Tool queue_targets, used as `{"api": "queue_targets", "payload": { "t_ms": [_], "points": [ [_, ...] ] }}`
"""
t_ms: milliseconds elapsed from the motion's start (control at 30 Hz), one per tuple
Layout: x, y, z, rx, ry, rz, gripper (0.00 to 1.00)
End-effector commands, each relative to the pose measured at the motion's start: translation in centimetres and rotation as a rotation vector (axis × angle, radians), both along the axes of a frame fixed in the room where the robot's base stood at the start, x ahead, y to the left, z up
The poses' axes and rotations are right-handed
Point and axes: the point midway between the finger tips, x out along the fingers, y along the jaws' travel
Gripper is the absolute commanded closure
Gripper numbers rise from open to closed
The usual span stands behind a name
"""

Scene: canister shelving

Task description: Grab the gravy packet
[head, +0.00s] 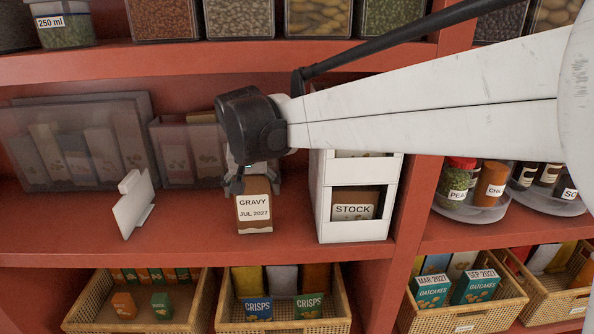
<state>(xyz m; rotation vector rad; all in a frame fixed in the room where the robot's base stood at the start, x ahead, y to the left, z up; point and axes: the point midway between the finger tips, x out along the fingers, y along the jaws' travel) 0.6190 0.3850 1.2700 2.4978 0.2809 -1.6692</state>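The gravy packet (254,214) is brown with a white label reading "GRAVY JUL 2027". It is upright at the front of the middle red shelf, left of the white stock box. My gripper (246,182) is at the packet's top edge, pointing down, with a dark finger showing by its upper left corner.
A white two-tier box (326,208) labelled "STOCK" stands close on the right. A white divider (133,205) stands to the left, with clear shelf between. Translucent bins (75,145) are behind. Baskets (283,316) sit below; canisters (239,18) line the shelf above.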

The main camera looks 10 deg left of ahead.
Motion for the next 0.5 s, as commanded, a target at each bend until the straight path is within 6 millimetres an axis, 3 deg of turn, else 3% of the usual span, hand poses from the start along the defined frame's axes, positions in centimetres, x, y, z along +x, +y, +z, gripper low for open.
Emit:
{"api": "queue_targets", "payload": {
  "t_ms": [33,200,500],
  "points": [
    [-0.01,0.0,0.0,0.0,0.0,0.0,0.33],
    [-0.01,0.0,0.0,0.0,0.0,0.0,0.53],
    [-0.02,0.0,0.07,0.0,0.0,0.0,0.53]
  ]
}}
